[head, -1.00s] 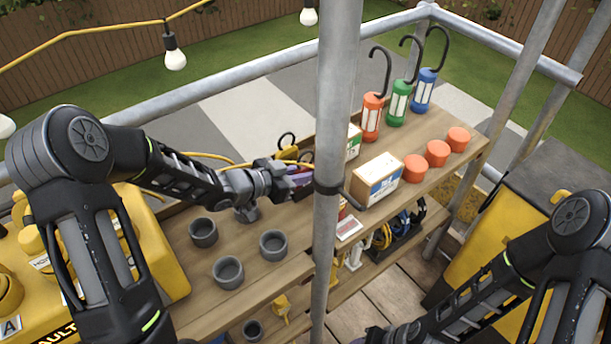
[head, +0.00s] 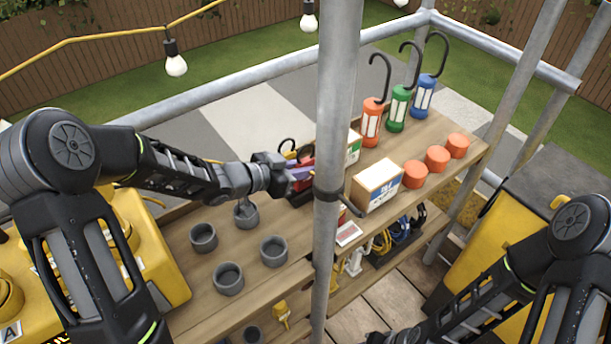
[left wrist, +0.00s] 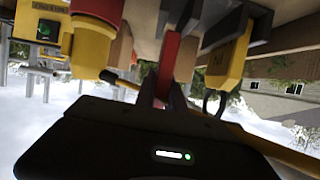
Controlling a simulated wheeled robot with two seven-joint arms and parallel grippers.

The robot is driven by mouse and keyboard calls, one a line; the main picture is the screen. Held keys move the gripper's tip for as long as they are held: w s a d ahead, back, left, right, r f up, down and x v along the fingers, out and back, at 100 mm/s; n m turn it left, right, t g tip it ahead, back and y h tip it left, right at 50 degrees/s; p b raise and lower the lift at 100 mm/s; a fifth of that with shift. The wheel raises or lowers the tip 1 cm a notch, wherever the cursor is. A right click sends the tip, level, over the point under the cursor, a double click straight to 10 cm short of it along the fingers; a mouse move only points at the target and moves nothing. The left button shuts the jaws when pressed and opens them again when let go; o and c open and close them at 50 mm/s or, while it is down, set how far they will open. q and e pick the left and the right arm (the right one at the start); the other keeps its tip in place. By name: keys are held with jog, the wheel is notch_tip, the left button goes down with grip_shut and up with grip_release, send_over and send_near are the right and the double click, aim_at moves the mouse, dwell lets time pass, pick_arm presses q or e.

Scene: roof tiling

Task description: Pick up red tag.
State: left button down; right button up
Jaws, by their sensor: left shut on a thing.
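My left gripper (head: 296,172) is over the wooden bench, just left of the scaffold pole. In the left wrist view its fingers (left wrist: 164,98) are shut on the red tag (left wrist: 168,62), a narrow red strip rising between them. In the head view the tag is not clearly made out, as the gripper and pole crowd that spot. A yellow tag (left wrist: 226,65) hangs to the right of the red one in the left wrist view. My right gripper (head: 392,338) is only partly in the head view at the bottom edge.
A vertical scaffold pole (head: 336,130) stands close to my left gripper. Several grey cups (head: 229,278), a white-faced box (head: 377,183), orange pucks (head: 437,158) and hooked lamps (head: 372,123) stand on the bench. A red-and-yellow object (left wrist: 95,35) is close by in the left wrist view.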

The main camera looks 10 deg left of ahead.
aim_at(306, 146)
pick_arm(q)
notch_tip(306, 146, up, 6)
jog(key=shift+r+p, duration=0.1)
jog(key=shift+p, duration=0.35)
dwell(0.6)
